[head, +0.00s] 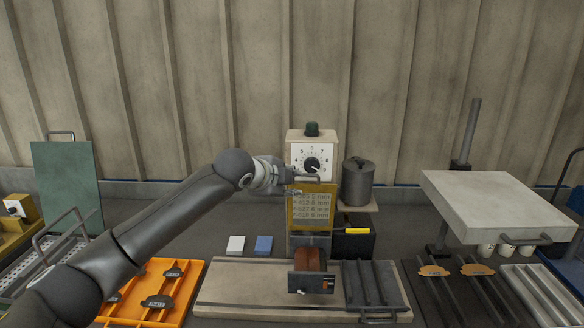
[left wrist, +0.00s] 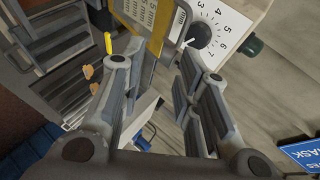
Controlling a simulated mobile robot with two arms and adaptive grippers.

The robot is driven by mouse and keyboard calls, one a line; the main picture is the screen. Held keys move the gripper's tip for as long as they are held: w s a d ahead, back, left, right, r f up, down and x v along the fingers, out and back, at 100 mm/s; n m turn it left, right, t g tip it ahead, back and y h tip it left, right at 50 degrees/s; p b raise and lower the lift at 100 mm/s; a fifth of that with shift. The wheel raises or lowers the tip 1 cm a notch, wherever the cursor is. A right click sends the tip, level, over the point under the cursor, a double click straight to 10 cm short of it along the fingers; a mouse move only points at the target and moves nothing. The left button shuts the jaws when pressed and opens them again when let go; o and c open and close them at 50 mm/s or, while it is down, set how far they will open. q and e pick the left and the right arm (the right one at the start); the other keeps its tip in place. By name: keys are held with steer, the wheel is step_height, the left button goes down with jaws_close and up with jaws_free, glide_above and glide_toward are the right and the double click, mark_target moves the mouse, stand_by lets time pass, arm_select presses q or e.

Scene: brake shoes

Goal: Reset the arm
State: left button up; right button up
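My left arm comes in from the lower left of the head view, and its left gripper (head: 302,180) is at the white dial box (head: 300,146), just below the black knob (head: 312,164). In the left wrist view the two fingers of the left gripper (left wrist: 152,62) stand apart with nothing between them. The knob (left wrist: 201,35) and its numbered dial show just beyond the right finger. The yellow-framed sign (left wrist: 148,28) lies beyond the left finger. My right gripper is in neither view.
An orange tray (head: 185,265) with brake shoes lies below my left arm. A dark pot (head: 357,183) stands right of the dial box. A reddish-brown block in a dark holder (head: 311,284) is in front. A raised pale plate (head: 490,203) overhangs the right side.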

arm_select(q)
steer(key=s+d+f+n+g, duration=0.3)
steer(key=s+f+n, duration=0.3)
steer(key=s+f, duration=1.55)
steer(key=s+a+f+n+g+y, duration=0.15)
steer(key=s+a+f+n, duration=0.25)
steer(key=s+a, duration=0.4)
steer(key=s+a+f+n+g+y, duration=0.15)
steer(key=s+a+f+n, duration=0.3)
steer(key=s, duration=0.55)
steer(key=s+a+f+n+g+y, duration=0.1)
steer(key=s+a+f+n+y, duration=0.1)
steer(key=s+a+f+n, duration=0.45)
steer(key=s+a+f+m+g+b, duration=0.1)
steer(key=s+f+b, duration=0.15)
steer(key=f, duration=1.25)
steer(key=s+f+m+b, duration=0.2)
steer(key=s+f, duration=0.1)
steer(key=f, duration=1.1)
steer(key=s+a+f+g+b, duration=0.1)
steer(key=s+a+f+b, duration=0.2)
steer(key=s+f, duration=1.2)
step_height(320, 180, down, 3)
steer(key=shift+s+f+g, duration=0.1)
steer(key=shift+s+g, duration=0.2)
steer(key=shift+s, duration=0.05)
